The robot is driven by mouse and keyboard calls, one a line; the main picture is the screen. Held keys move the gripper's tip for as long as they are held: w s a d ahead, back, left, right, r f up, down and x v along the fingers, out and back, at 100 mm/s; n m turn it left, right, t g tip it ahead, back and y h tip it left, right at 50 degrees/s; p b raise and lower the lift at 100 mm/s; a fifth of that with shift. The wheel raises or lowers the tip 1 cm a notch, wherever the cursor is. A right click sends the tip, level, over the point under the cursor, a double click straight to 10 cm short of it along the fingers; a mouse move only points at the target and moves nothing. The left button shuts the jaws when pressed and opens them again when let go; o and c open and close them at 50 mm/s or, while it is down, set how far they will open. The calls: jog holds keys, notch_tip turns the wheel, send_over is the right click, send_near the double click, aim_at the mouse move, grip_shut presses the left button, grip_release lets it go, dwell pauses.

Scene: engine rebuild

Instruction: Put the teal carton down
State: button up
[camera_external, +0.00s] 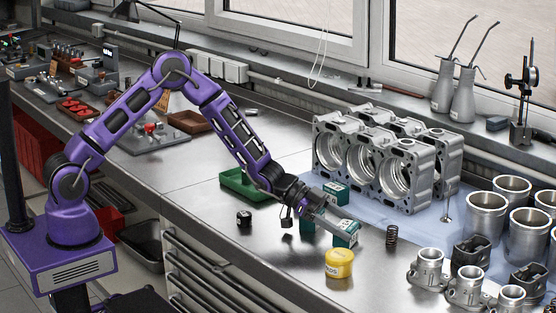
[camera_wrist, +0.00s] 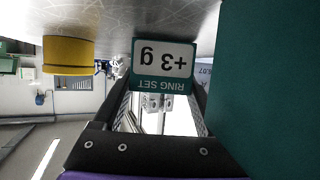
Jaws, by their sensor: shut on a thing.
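My gripper (camera_external: 335,222) reaches down to the right over the steel bench and is shut on a teal carton (camera_external: 346,233) with a white label. In the wrist view the carton (camera_wrist: 163,65) is between the fingers, its label "RING SET +3 g" upside down. It is at or just above the bench; I cannot tell whether it touches. Another teal carton (camera_external: 336,191) stands behind the gripper, and more teal (camera_external: 307,226) shows partly hidden beside the fingers. A large teal surface (camera_wrist: 270,85) fills the right of the wrist view, very close.
A yellow tin (camera_external: 339,264) stands in front of the held carton; a spring (camera_external: 392,236) is to its right. A green tray (camera_external: 238,187) and small black block (camera_external: 244,218) lie left. The engine block (camera_external: 385,160) stands behind on a blue mat. Bench is clear around the black block.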

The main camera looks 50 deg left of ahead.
jog(key=shift+f, duration=0.2)
jog(key=o, duration=1.3)
jog(key=shift+r, duration=0.15)
jog(key=shift+a+r, duration=0.15)
jog(key=shift+r, duration=0.05)
jog(key=p+v, duration=0.1)
jog(key=v, duration=1)
jog(key=shift+s+a+r, duration=0.1)
jog(key=shift+s+a, duration=0.15)
jog(key=shift+a, duration=0.05)
